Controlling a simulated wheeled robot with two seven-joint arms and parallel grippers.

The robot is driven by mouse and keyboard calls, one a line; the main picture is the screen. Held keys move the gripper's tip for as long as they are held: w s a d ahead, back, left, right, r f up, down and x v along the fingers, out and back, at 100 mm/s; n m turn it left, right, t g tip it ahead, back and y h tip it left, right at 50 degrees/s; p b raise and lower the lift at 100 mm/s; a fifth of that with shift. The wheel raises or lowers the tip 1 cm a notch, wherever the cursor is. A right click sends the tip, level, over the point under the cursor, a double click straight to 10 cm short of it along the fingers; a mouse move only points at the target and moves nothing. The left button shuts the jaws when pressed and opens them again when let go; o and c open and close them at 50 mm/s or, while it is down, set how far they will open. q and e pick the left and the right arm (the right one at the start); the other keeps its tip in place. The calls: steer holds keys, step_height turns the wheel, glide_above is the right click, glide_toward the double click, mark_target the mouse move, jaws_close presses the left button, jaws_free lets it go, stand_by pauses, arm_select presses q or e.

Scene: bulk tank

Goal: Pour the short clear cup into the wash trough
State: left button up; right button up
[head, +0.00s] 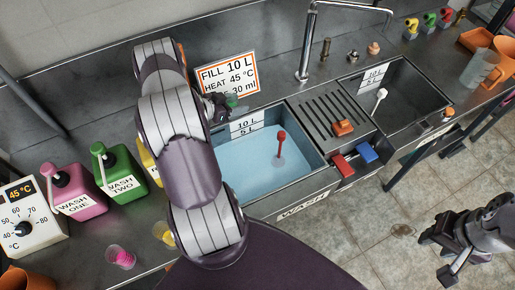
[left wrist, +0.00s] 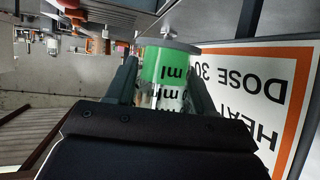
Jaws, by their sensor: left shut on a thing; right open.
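The short clear cup (head: 232,101) holds green liquid and has ml marks on its side. My left gripper (head: 222,105) is shut on it, beside the sign and over the back left edge of the wash trough (head: 316,190). In the left wrist view the cup (left wrist: 166,66) is between the two fingers, looking near upright with the green at its base end. The wash trough contains blue water and has 10 L and 5 L marks on its back wall. My right gripper (head: 448,258) is open and empty, low at the right above the floor.
A sign (head: 228,76) stands behind the trough. A red-handled tool (head: 281,145) stands in the water. A tall tap (head: 305,50) rises behind the drainboard. Pink (head: 75,190) and green (head: 120,172) jugs, a pink cup (head: 120,257) and a yellow cup (head: 165,234) stand left.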

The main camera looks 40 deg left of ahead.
arm_select(q)
steer(key=shift+f, duration=0.1)
steer(key=shift+s+d+f+m+y+b, duration=0.1)
steer(key=shift+d+f+m+y+b, duration=0.15)
steer(key=shift+f+b, duration=0.35)
steer(key=shift+s+d+f+m+y+b, duration=0.15)
steer(key=shift+d+f+m+b, duration=0.2)
steer(key=shift+f+b, duration=0.2)
steer(key=d+f+m+t+y+b, duration=0.1)
steer(key=d+f+m+y+b, duration=0.2)
steer(key=f+b, duration=0.4)
steer(key=shift+s+d+f+m, duration=0.25)
steer(key=shift+d+f+m, duration=0.05)
steer(key=shift+f+m, duration=0.35)
steer(key=shift+r+m+y, duration=0.1)
steer(key=shift+m+y, duration=0.15)
steer(key=shift+y, duration=0.15)
steer(key=shift+r+m+t+y+b, duration=0.2)
steer(key=shift+r+m+t+y, duration=0.3)
steer(key=shift+m, duration=0.4)
steer(key=shift+r+m+t+y+b, duration=0.2)
steer(key=shift+r+m+t+y, duration=0.25)
steer(key=shift+m, duration=0.45)
stand_by(1.0)
